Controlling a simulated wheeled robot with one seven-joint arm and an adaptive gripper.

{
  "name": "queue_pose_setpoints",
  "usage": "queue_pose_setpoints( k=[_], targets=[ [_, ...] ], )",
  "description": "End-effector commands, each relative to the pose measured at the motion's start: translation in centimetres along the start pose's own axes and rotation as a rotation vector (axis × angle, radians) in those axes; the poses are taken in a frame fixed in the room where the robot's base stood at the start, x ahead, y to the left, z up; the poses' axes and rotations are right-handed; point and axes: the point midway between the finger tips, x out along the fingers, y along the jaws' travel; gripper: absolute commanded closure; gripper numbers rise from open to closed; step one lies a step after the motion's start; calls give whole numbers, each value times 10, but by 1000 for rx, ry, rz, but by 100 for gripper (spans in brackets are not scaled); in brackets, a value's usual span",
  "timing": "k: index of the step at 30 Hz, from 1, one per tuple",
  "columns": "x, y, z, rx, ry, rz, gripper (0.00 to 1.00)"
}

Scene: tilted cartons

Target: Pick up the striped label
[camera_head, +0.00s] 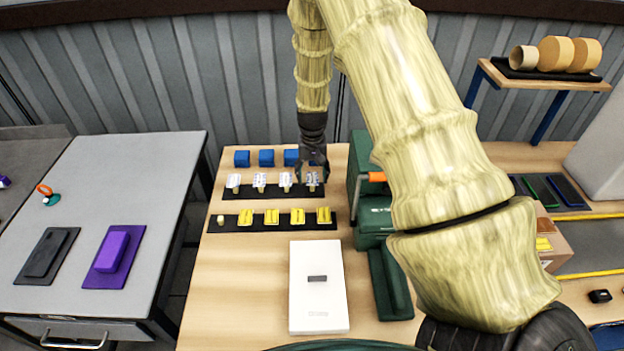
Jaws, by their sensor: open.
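My gripper (314,168) points down at the right end of the back black strip (214,189) and is open. Its fingers are close above or around the rightmost of several small white striped labels (312,181); I cannot tell whether they touch it. The other white labels (259,182) stand in a row to its left, with small tan parts beneath them. A front black strip (247,226) holds several yellow labels (297,216) with dark marks. No label shows lifted off its strip.
Blue blocks (266,158) stand behind the back strip. A white panel with a small dark piece (318,278) lies in front, and a green machine (374,215) stands to the right. The wooden table (230,300) is clear at front left. A grey table (150,160) is further left.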

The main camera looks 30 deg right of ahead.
Motion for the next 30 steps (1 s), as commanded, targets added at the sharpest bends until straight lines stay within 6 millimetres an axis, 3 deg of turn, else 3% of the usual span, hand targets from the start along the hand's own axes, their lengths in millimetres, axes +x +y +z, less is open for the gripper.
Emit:
queue_pose_setpoints(
  k=[14, 15, 22, 30],
  targets=[
    [2, 0, 0, 0, 0, 0, 39],
    [2, 0, 0, 0, 0, 0, 46],
    [2, 0, 0, 0, 0, 0, 71],
    [2, 0, 0, 0, 0, 0, 72]
  ],
)
